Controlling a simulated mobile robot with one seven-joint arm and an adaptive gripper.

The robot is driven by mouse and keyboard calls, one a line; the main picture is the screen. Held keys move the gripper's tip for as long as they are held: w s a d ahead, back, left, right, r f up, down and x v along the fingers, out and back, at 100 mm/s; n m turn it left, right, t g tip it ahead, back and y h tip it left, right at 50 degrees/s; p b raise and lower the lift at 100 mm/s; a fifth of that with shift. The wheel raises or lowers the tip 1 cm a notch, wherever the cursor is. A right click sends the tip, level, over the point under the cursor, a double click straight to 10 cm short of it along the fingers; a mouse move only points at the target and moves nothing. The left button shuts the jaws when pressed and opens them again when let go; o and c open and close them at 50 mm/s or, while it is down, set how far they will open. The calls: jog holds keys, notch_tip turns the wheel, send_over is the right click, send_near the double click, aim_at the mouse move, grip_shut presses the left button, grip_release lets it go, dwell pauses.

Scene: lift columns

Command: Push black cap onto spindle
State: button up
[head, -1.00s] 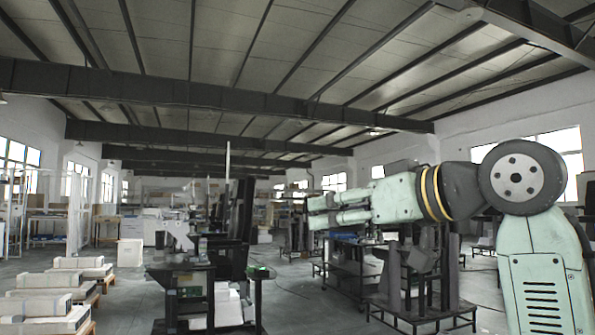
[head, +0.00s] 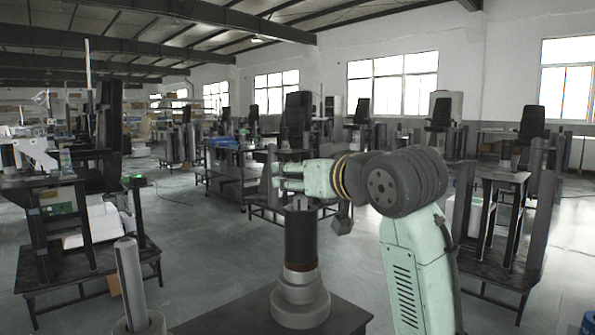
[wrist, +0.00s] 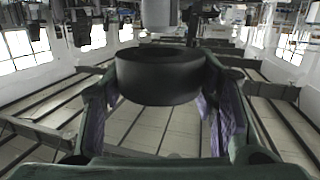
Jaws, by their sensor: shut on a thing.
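My gripper (head: 275,176) points left in the head view, above and slightly left of a black column's top. In the wrist view it is shut on the black cap (wrist: 158,77), a short, wide dark ring held between the two fingers. In the head view the cap shows only as a small dark shape at the fingertips. The black column (head: 301,238) stands upright on a grey stepped base (head: 300,302). A bare grey spindle-like post (head: 129,272) stands upright at lower left, apart from the cap. I cannot tell which upright is the spindle.
A dark table top (head: 340,318) bears the column base. Dark work tables with metal uprights stand at left (head: 75,265) and right (head: 498,262). Another low table (head: 225,172) stands behind my gripper. Grey floor is open between them.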

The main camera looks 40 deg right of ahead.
aim_at(301, 196)
jog(key=shift+f, duration=0.25)
jog(key=shift+f+b, duration=0.4)
jog(key=shift+f, duration=0.35)
dwell(0.4)
jog(key=shift+f, duration=0.2)
jog(key=shift+f, duration=0.1)
dwell(0.5)
jog(key=shift+f+b, duration=0.3)
jog(key=shift+f, duration=0.05)
jog(key=shift+f, duration=0.15)
dwell(1.7)
jog(key=o, duration=1.4)
